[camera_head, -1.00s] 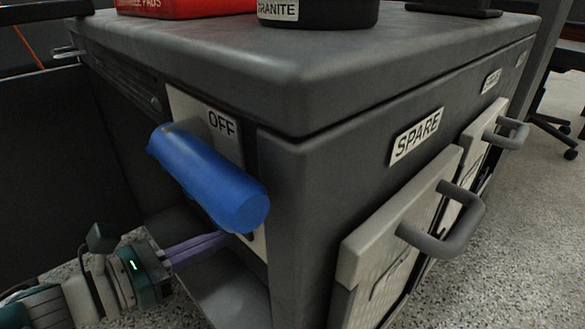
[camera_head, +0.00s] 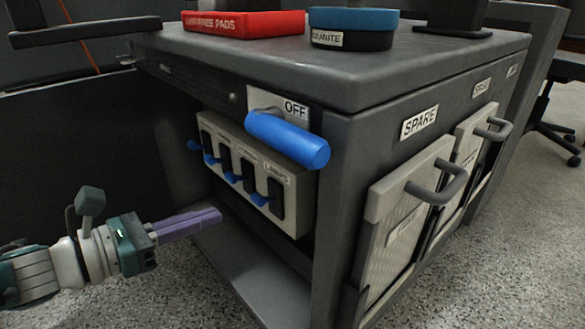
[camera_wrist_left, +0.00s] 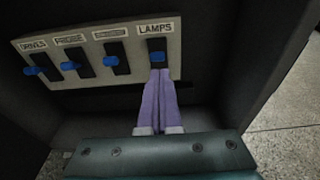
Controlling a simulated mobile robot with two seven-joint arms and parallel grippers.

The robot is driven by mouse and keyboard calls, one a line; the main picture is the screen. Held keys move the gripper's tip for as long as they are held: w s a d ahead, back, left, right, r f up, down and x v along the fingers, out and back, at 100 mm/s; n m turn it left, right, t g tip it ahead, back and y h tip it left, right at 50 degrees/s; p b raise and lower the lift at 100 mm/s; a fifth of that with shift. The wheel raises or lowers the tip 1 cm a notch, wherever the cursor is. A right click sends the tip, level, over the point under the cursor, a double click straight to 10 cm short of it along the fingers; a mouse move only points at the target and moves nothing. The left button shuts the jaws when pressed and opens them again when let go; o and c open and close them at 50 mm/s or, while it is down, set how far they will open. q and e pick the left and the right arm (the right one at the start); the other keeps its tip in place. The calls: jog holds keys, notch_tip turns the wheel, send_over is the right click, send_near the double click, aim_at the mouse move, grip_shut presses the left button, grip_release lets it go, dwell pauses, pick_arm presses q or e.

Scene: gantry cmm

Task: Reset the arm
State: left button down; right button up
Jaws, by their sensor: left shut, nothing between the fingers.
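My left gripper (camera_head: 218,216) comes in from the left in the head view, in front of the open lower bay of the grey cabinet. Its purple fingers are together with nothing between them. In the left wrist view the gripper (camera_wrist_left: 158,76) points at the switch panel, its tips just below the blue LAMPS switch (camera_wrist_left: 157,57); I cannot tell if they touch it. The panel (camera_head: 297,207) carries several blue switches in a row. Above it, a large blue handle (camera_head: 290,140) sticks out by an OFF label (camera_head: 295,109). My right gripper is not in view.
The cabinet top (camera_head: 262,62) holds a red box (camera_head: 245,22) and a round blue and black container (camera_head: 352,28). Pale doors with grey handles (camera_head: 440,185) and a SPARE label (camera_head: 419,121) are on the right side. Speckled floor is open at the right and front.

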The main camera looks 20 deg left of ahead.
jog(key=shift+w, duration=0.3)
